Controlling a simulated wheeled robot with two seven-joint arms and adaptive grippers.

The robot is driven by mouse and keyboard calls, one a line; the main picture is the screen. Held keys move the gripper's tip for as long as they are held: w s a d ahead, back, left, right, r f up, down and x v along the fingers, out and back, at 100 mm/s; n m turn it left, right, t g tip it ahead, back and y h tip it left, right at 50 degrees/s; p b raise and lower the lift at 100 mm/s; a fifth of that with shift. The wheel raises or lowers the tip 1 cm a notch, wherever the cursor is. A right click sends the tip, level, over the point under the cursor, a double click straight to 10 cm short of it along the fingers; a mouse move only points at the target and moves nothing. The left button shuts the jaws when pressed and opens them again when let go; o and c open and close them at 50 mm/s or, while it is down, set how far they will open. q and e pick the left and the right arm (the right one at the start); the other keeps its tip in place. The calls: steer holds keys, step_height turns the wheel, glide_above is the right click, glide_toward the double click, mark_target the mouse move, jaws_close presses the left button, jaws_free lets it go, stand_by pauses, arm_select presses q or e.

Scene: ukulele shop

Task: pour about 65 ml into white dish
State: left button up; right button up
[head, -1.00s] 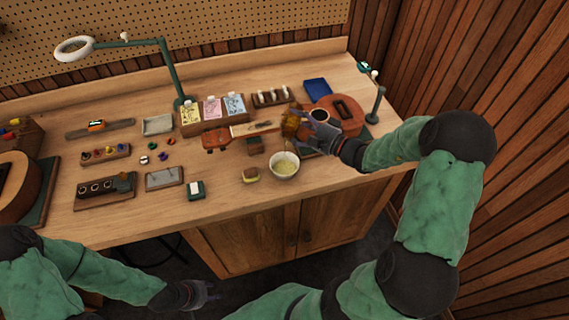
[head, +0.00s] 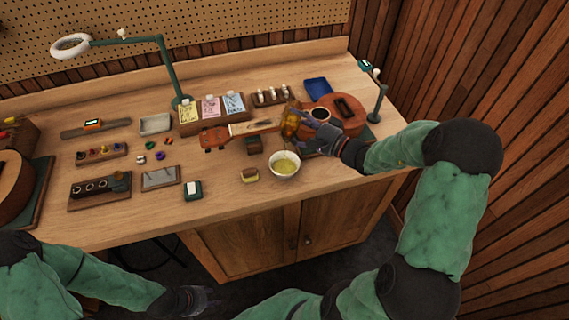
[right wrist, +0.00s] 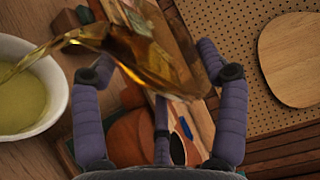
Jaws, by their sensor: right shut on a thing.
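The white dish (head: 284,165) stands near the front edge of the bench and holds yellow liquid. It also shows at the left of the right wrist view (right wrist: 52,90). My right gripper (head: 303,127) is shut on an amber bottle (head: 290,121), up and behind the dish. In the right wrist view the bottle (right wrist: 145,55) is steeply tilted, its neck towards the dish, and a thin yellow stream runs from it into the dish. My left gripper (head: 203,299) hangs low in front of the bench, away from everything; its fingers are too dark to read.
A ukulele (head: 345,115) lies behind and right of the dish, its neck reaching left. A boxed row of cards (head: 212,110) and a lamp (head: 165,75) stand behind. The bench front right of the dish is clear.

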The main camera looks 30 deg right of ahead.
steer(key=shift+w+r+m+g+p, duration=0.2)
steer(key=shift+r+m+p, duration=0.7)
steer(key=shift+p, duration=2.65)
steer(key=shift+s+d+f+m+p, duration=0.1)
steer(key=shift+f+m+p, duration=0.2)
steer(key=shift+f, duration=0.25)
steer(key=m+g+p, duration=0.1)
steer(key=p, duration=0.2)
steer(key=shift+r, duration=0.4)
steer(key=m+p, duration=0.1)
steer(key=p, duration=0.1)
steer(key=m+g+p, duration=0.1)
steer(key=shift+s+a+r+p, duration=0.15)
steer(key=shift+a+r+p, duration=0.05)
steer(key=shift+r+p, duration=0.2)
steer(key=shift+m+g+p, duration=0.3)
steer(key=shift+m+p, duration=0.1)
steer(key=shift+p, duration=0.1)
steer(key=shift+a, duration=0.1)
